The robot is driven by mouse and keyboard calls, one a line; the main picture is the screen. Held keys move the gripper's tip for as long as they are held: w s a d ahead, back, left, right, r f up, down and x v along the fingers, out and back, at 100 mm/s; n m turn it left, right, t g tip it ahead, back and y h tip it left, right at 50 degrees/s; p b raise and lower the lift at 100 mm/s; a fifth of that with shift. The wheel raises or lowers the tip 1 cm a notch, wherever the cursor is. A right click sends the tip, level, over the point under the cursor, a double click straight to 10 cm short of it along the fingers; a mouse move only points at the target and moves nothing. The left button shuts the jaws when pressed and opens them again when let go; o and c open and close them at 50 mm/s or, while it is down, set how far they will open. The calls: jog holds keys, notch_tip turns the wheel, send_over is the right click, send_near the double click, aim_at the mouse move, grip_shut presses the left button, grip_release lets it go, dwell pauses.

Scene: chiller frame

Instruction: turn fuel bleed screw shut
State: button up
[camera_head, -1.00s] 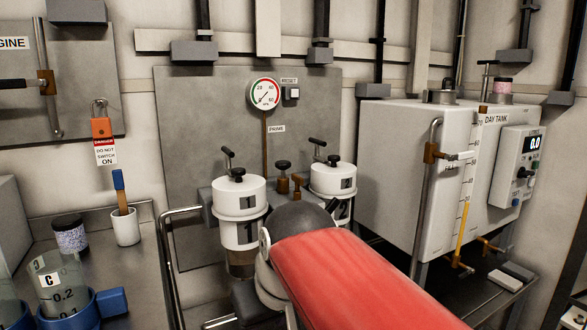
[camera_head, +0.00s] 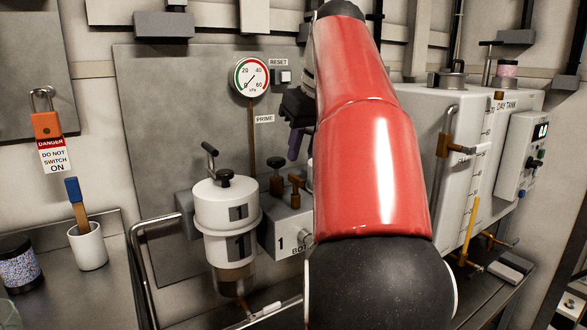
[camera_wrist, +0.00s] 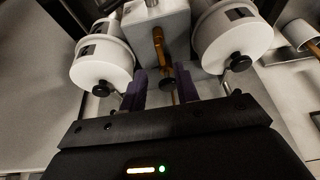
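A small black-knobbed screw shows on the valve block between two white filter canisters, in the head view (camera_head: 276,164) and the wrist view (camera_wrist: 168,84). No label names it as the bleed screw. Canister 1 (camera_head: 226,205) carries its own black knob (camera_head: 225,181) on top. A brown valve lever (camera_head: 295,183) stands right of the middle knob. My gripper (camera_head: 295,143) is raised above and right of that knob, fingers down. In the wrist view my gripper (camera_wrist: 166,86) has its purple fingers apart and the middle knob appears between them, with no contact visible. My arm hides most of canister 2.
A gauge (camera_head: 251,78) and reset button (camera_head: 285,77) are on the panel behind. The day tank (camera_head: 470,130) stands right. A metal rail (camera_head: 140,260) runs left of canister 1.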

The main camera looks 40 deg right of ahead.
aim_at(296, 176)
jog(key=x, duration=0.6)
jog(key=shift+r, duration=0.1)
jog(key=shift+c, duration=0.4)
grip_shut()
